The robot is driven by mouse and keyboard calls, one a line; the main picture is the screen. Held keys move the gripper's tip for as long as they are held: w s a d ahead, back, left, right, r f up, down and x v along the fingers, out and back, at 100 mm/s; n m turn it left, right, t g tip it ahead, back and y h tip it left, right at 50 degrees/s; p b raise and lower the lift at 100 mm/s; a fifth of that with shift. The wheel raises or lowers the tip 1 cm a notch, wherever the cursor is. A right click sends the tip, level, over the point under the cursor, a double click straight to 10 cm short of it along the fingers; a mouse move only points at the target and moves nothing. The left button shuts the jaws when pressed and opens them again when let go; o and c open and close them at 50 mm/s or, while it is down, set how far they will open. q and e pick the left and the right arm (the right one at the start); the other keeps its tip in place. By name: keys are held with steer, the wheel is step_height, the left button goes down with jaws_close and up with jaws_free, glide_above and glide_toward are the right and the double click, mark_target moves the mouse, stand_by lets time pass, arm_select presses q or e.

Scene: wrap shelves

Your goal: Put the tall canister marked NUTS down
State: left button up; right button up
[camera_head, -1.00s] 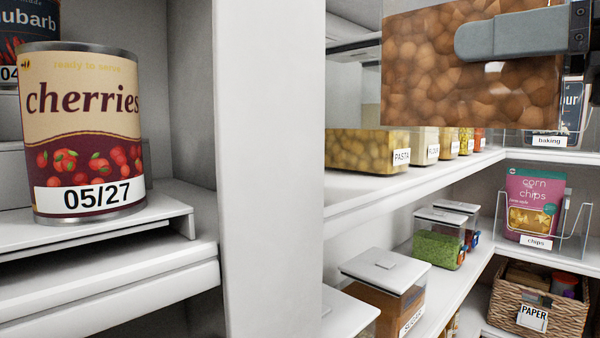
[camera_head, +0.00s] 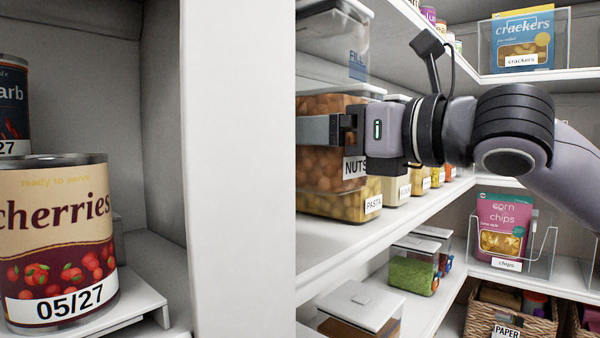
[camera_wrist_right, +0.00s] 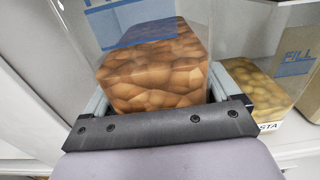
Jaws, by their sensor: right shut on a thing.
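The wrist view shows the canister (camera_wrist_right: 155,70) between both fingers (camera_wrist_right: 160,105). The PASTA canister (camera_head: 340,205) shows below the nuts; I cannot tell whether the two touch. My left gripper is not in view.
More labelled canisters (camera_head: 397,188) stand in a row to the right of PASTA. The shelf (camera_head: 335,240) is bare in front of them. The white post (camera_head: 238,180) stands close on the left, with a cherries can (camera_head: 55,235) beyond it. Corn chips (camera_head: 503,225) stand at the right.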

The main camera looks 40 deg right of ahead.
steer(key=shift+w+r+p, duration=0.25)
steer(key=shift+w+p, duration=0.3)
steer(key=shift+w, duration=0.65)
steer(key=shift+w+a+p, duration=0.15)
steer(key=shift+w+p, duration=0.2)
steer(key=shift+w, duration=0.25)
step_height(320, 180, down, 3)
steer(key=shift+r+b, duration=0.15)
steer(key=shift+b, duration=0.8)
steer(key=shift+f, duration=0.25)
step_height(320, 180, down, 4)
steer(key=b, duration=0.3)
steer(key=shift+r, duration=0.25)
steer(key=shift+w+f, duration=0.2)
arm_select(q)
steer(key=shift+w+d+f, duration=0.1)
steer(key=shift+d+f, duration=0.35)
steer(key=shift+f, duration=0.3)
arm_select(e)
steer(key=shift+f, duration=0.1)
